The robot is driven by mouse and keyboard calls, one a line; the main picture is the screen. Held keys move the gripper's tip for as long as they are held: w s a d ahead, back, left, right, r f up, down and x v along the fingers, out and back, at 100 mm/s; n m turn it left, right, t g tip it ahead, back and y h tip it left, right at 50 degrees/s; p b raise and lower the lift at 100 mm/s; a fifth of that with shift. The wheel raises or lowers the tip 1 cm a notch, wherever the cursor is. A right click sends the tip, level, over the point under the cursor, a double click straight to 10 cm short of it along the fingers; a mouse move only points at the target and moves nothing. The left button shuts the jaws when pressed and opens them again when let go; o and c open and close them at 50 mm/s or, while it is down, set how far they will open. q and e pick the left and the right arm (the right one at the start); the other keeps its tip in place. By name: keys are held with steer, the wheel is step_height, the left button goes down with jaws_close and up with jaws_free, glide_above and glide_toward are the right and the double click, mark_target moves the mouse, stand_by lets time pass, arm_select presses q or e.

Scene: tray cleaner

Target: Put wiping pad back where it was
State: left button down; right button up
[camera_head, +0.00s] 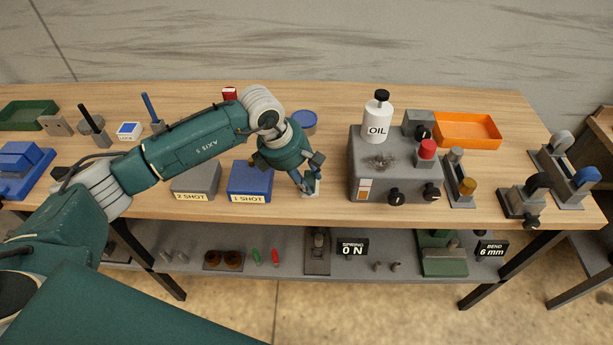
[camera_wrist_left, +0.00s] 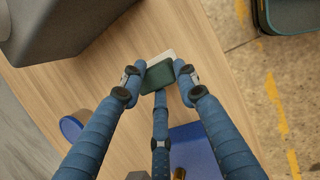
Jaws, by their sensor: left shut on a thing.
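My left gripper (camera_head: 309,186) is shut on the wiping pad, low over the front of the wooden table, between the blue 1 SHOT block (camera_head: 249,178) and the grey machine (camera_head: 367,168). In the left wrist view the fingers (camera_wrist_left: 160,80) close around the pad (camera_wrist_left: 158,76), a small dark green piece with a pale layer or edge behind it. In the head view the fingers mostly hide the pad; a small pale bit (camera_head: 314,186) shows at the fingertips. I cannot tell whether it touches the table. My right gripper is out of view.
A white OIL bottle (camera_head: 377,119) stands on the grey machine. A blue round container (camera_head: 304,121) stands behind my gripper. A grey 2 SHOT block (camera_head: 196,182) is left of the blue one. An orange tray (camera_head: 467,142) lies at back right. A lower shelf (camera_head: 207,247) holds several small items.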

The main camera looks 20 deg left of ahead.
arm_select(q)
steer(key=shift+f, duration=0.15)
steer(key=c, duration=1.3)
jaws_free()
steer(key=shift+b+v, duration=1.6)
steer(key=shift+v, duration=4.55)
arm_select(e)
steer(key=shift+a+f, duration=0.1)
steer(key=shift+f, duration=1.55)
arm_select(q)
steer(key=shift+d, duration=0.2)
